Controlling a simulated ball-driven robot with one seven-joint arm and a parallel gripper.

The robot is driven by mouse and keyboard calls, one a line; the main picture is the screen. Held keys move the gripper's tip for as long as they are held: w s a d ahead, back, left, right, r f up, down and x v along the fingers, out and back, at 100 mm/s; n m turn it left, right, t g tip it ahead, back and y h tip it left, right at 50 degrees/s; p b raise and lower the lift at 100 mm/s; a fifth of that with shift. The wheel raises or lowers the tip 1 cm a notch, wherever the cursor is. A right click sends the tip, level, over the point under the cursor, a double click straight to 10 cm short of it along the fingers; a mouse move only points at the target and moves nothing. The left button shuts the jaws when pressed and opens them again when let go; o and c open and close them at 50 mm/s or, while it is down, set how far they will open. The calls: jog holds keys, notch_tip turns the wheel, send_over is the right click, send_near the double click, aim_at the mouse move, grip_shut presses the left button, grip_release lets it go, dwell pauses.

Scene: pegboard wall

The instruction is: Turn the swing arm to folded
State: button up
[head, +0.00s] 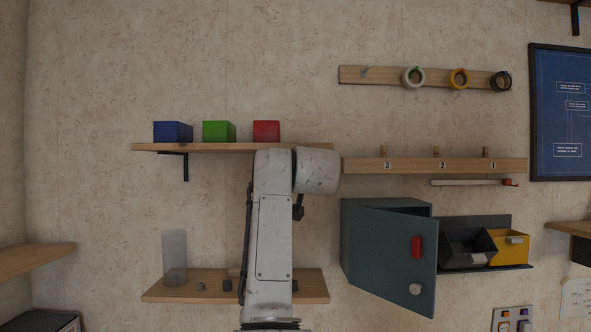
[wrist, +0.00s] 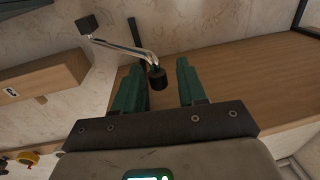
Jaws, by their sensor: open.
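A bent chrome rod with black ends, which looks like the swing arm (wrist: 126,46), shows in the wrist view. Its square black block (wrist: 88,23) is near the wall at upper left, and its black knob (wrist: 158,78) is at the other end. My gripper (wrist: 156,82) is open, with its green fingers on either side of the knob and gaps visible on both sides. In the head view, my arm hides the gripper and most of this area. A small dark piece just right of my arm, under the shelf, may be part of the swing arm.
A wooden shelf (wrist: 245,70) lies close to the fingers; in the head view it (head: 215,147) carries blue, green and red blocks. A numbered peg rail (head: 400,166) is on the right. Below it, a teal cabinet (head: 360,240) has its door partly open, beside dark and yellow bins.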

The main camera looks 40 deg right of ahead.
jog(key=shift+s, duration=0.1)
jog(key=b+v, duration=0.3)
jog(key=v, duration=0.7)
jog(key=shift+s+a+b, duration=0.15)
jog(key=shift+s+b, duration=0.1)
jog(key=shift+b, duration=0.05)
